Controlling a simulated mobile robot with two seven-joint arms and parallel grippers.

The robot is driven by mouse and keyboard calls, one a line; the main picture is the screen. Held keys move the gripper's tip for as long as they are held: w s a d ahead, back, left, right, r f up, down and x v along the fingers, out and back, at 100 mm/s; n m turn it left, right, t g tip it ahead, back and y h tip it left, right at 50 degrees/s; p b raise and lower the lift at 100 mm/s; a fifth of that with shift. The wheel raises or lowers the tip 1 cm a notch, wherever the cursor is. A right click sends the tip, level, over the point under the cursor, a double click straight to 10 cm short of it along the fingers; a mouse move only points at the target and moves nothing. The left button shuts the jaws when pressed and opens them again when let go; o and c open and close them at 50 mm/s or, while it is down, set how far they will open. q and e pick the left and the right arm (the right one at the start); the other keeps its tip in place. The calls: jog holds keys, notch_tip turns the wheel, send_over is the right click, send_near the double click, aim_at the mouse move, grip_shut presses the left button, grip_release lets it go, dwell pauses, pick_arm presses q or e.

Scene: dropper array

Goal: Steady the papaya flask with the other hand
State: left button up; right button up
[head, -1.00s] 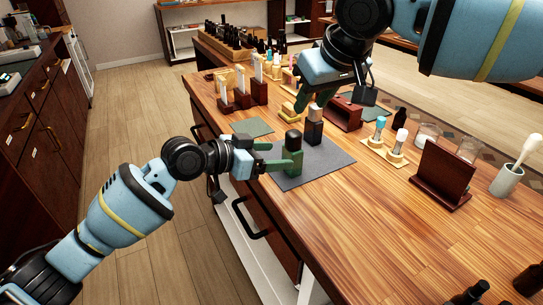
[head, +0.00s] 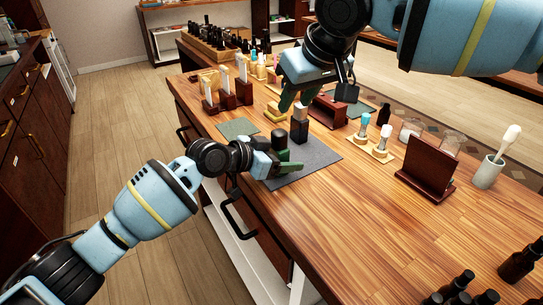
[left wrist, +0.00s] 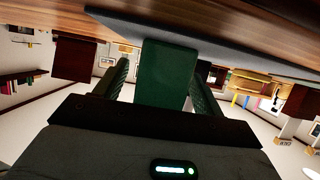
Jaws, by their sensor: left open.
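A dark green flask with a black cap (head: 279,139), which I take for the papaya flask, stands upright on the grey mat (head: 318,158). My left gripper (head: 283,162) is open around it from the left. In the left wrist view its green body (left wrist: 164,75) stands between the two fingers (left wrist: 162,88), with a gap on each side. A dark bottle with a grey top (head: 299,124) stands behind it on the mat. My right gripper (head: 287,98) is just above and left of that bottle; whether its fingers are parted is unclear.
Dark bottles (head: 518,262) are at the front right. White cards in dark blocks (head: 226,95) are at the back left. The front middle of the table is clear.

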pick_arm(q)
jog(key=shift+w+d+f, duration=0.15)
jog(key=shift+w+d, duration=0.05)
jog(key=shift+d, duration=0.1)
jog(key=c, duration=1.2)
jog(key=o, duration=0.4)
jog(key=c, duration=0.4)
jog(key=shift+o, duration=0.2)
jog(key=shift+f, duration=0.2)
